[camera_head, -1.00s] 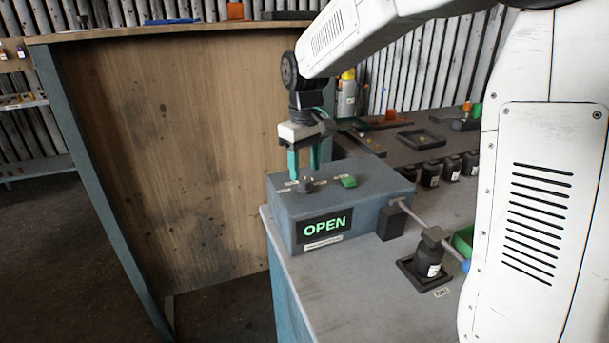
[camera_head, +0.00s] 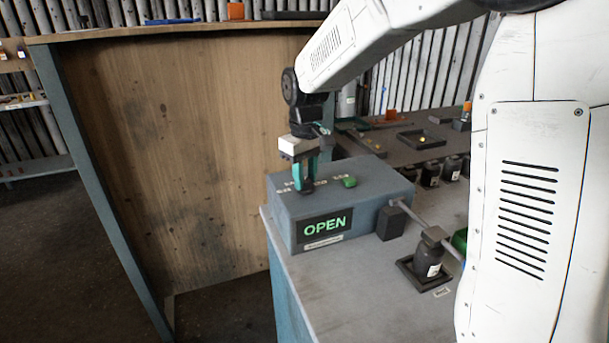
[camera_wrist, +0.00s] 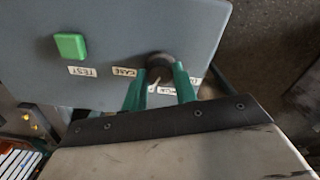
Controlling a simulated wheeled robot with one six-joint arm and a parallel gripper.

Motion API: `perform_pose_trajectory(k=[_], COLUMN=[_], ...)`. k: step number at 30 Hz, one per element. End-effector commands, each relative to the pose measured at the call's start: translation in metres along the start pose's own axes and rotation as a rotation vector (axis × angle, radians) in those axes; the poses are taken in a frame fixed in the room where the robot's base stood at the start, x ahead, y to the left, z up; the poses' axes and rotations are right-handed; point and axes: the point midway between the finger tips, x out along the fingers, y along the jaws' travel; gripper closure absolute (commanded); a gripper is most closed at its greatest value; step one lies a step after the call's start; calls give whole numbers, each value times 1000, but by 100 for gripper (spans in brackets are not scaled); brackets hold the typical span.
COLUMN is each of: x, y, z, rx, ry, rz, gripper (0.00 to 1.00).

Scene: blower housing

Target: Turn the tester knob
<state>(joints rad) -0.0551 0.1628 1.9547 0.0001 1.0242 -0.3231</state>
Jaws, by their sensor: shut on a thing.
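The tester (camera_head: 340,202) is a blue-grey box on the bench corner. Its front display (camera_head: 324,228) reads OPEN in green. My gripper (camera_head: 303,188) points down at the tester's top with its green fingers around the dark knob, which they mostly hide in the head view. In the wrist view the round knob (camera_wrist: 160,62) shows between the fingertips of my gripper (camera_wrist: 160,78), which is shut on it. Labels around the knob include CASE (camera_wrist: 124,72). A green button (camera_head: 349,181) with a TEST label is also on the top; it shows in the wrist view (camera_wrist: 70,46).
A rod runs from a dark block (camera_head: 391,223) on the tester's right side to a clamp above a black bottle (camera_head: 428,258) in a square holder. Several black bottles (camera_head: 431,174) and trays stand behind. A tall wooden panel (camera_head: 170,160) is at the left.

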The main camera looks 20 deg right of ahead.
Motion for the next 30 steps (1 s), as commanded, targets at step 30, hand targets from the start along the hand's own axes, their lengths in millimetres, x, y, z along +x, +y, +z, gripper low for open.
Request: perform_pose_trajectory(k=[30], x=[-1], y=[0], z=[0], rx=[689], ry=[1], rz=[0], gripper=[95])
